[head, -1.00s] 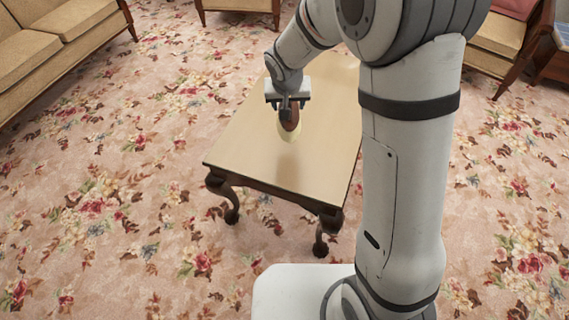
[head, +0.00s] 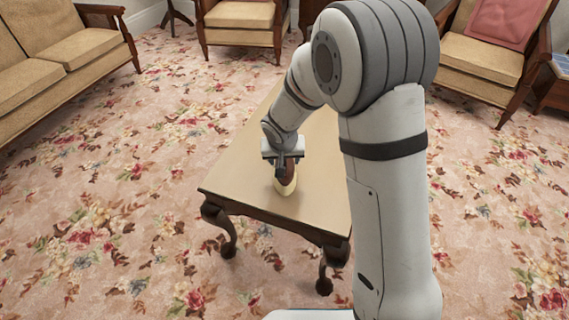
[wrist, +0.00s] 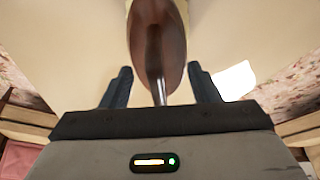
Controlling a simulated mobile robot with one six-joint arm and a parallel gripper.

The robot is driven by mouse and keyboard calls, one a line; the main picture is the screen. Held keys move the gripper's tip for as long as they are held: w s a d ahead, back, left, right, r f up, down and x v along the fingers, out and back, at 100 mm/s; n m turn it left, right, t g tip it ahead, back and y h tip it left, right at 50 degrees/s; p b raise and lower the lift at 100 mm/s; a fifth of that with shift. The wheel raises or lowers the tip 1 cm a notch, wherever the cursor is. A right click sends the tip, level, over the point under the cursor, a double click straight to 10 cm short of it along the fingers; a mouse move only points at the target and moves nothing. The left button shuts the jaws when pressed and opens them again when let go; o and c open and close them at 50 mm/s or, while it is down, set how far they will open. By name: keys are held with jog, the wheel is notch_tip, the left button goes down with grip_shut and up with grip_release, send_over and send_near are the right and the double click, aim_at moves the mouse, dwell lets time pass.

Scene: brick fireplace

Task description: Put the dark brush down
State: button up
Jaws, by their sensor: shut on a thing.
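The dark brush (head: 288,173) has a brown body and a pale cream lower side. My gripper (head: 283,164) is shut on it from above, over the near part of the wooden table (head: 241,173). The brush is at or just above the tabletop; I cannot tell if it touches. In the wrist view the brush's brown, glossy body (wrist: 158,42) stands between the two dark fingers of my gripper (wrist: 160,84), with the pale tabletop (wrist: 75,45) behind it.
The tabletop around the brush is bare, with its near edge close by. Floral carpet (head: 110,190) surrounds the table. A sofa (head: 60,60) stands at left, an armchair (head: 243,14) at the back and another armchair (head: 482,58) at right.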

jog(key=shift+f, duration=0.25)
jog(key=o, duration=1.3)
jog(key=shift+r, duration=0.3)
jog(key=p+v, duration=0.4)
jog(key=v, duration=0.8)
jog(key=s+d+r+g, duration=0.1)
jog(key=s+d+r, duration=0.1)
jog(key=s+d, duration=0.3)
jog(key=s+d+r+g, duration=0.1)
jog(key=s+d+r, duration=0.1)
jog(key=s+d, duration=0.4)
jog(key=s+d+r+g, duration=0.1)
jog(key=s+d, duration=0.4)
jog(key=s, duration=0.5)
jog(key=shift+s+d+r+m, duration=0.1)
jog(key=shift+d+r+m, duration=0.25)
jog(key=shift+r, duration=0.2)
